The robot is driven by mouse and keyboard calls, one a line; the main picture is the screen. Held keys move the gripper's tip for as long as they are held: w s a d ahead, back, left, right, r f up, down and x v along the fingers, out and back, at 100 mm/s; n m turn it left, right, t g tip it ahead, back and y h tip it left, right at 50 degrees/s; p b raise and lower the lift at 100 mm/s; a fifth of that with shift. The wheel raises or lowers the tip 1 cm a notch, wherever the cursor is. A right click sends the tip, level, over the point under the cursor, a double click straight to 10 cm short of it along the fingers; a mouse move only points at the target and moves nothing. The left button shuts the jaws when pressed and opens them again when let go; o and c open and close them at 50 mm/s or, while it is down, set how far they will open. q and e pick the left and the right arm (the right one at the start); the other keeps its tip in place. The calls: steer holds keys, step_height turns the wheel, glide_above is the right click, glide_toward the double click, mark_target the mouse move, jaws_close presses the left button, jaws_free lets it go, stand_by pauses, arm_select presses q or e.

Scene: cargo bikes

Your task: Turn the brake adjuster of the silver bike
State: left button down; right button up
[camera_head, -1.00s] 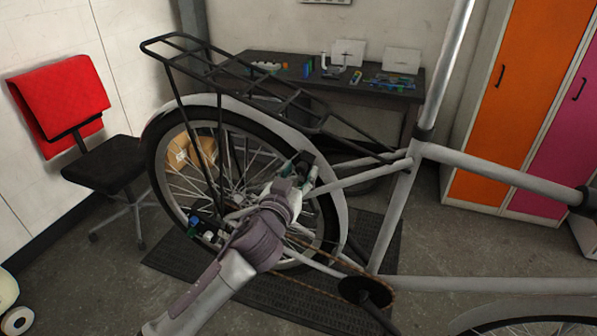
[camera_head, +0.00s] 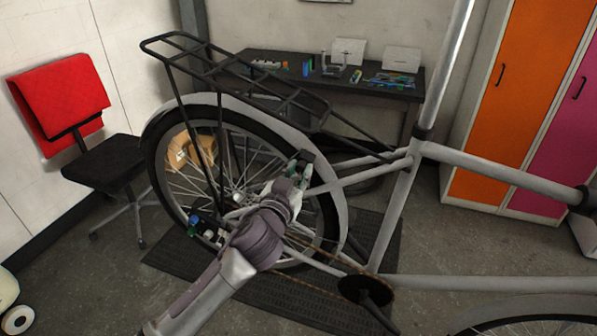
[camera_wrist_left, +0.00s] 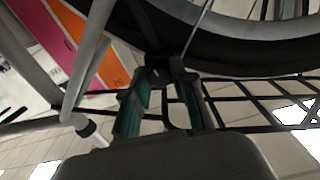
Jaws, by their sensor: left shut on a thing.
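The silver bike (camera_head: 395,215) stands with its rear wheel, black rack and chain in the head view. My left gripper (camera_head: 302,168) is at the upper right of the rear wheel, near the frame tubes. Its teal-padded fingers also show in the left wrist view (camera_wrist_left: 164,82), closed around a small dark part beside the tire, which appears to be the brake adjuster (camera_wrist_left: 157,72). The fingers largely hide this part, so its turn angle cannot be read. My right gripper is not in view.
The black rack (camera_head: 235,75) rises above the wheel. A dark workbench (camera_head: 310,88) with tools stands behind. A red-backed chair (camera_head: 65,100) is at left, and orange and magenta lockers (camera_head: 510,95) are at right. A dark mat (camera_head: 290,290) lies beneath the bike.

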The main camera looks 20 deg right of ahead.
arm_select(q)
steer(key=m+p, duration=0.1)
steer(key=m, duration=0.4)
steer(key=shift+m, duration=0.4)
steer(key=m+p, duration=0.1)
steer(key=m, duration=0.4)
steer(key=shift+f+m, duration=0.1)
steer(key=shift+m, duration=0.2)
steer(key=c, duration=0.9)
jaws_free()
steer(key=shift+c, duration=0.2)
steer(key=v, duration=1.2)
